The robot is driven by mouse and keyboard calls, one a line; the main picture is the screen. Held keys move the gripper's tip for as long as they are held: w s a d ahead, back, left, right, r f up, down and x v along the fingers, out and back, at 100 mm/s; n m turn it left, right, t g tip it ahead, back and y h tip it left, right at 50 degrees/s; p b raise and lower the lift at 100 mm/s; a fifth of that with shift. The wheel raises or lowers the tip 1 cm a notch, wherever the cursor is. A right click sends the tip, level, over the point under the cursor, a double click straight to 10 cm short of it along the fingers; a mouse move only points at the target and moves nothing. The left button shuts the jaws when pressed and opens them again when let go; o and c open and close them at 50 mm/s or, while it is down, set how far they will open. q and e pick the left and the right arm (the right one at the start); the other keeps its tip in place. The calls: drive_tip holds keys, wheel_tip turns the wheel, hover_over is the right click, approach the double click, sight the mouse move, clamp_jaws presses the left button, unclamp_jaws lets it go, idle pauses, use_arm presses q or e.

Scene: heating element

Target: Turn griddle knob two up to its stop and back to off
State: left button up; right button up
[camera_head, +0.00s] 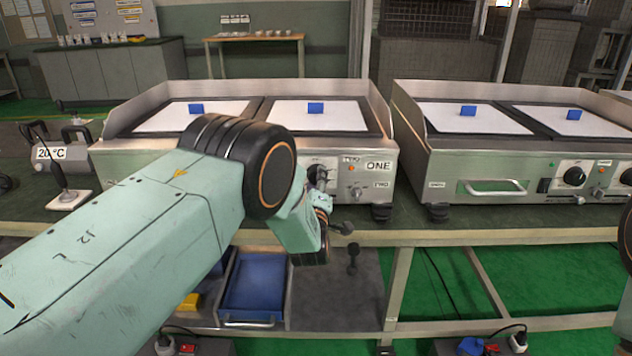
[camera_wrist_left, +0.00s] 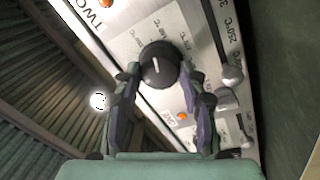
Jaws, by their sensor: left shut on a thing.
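The dark round griddle knob (camera_wrist_left: 158,65) has a white pointer line, directed roughly toward the top of the left wrist view. A "TWO" label and a lit orange lamp are at the top of that view. My left gripper (camera_wrist_left: 160,78) has one finger on each side of the knob and is shut on it. In the head view my left gripper (camera_head: 321,196) is at the front panel of the left griddle (camera_head: 345,146), and my arm hides much of that panel. My right gripper is not in view.
A second griddle (camera_head: 480,155) stands to the right with its own knobs. A bench edge (camera_head: 480,237) runs below both griddles. Blue blocks lie on the white griddle plates. A blue tray (camera_head: 255,283) is on the lower shelf. A temperature-scale panel (camera_wrist_left: 185,35) surrounds the gripped knob.

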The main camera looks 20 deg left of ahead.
use_arm(q)
drive_tip(key=n+y+p, duration=0.1)
drive_tip(key=n+p, duration=0.1)
drive_tip(key=n, duration=0.9)
drive_tip(key=n+g+y+p, duration=0.1)
drive_tip(key=n+p, duration=0.1)
drive_tip(key=n, duration=0.9)
drive_tip(key=shift+d+p, duration=0.2)
drive_tip(key=shift+p, duration=0.1)
drive_tip(key=shift+n, duration=0.5)
drive_tip(key=o, duration=1.2)
drive_tip(key=shift+c, duration=0.2)
drive_tip(key=v, duration=1.2)
drive_tip(key=shift+r, duration=0.15)
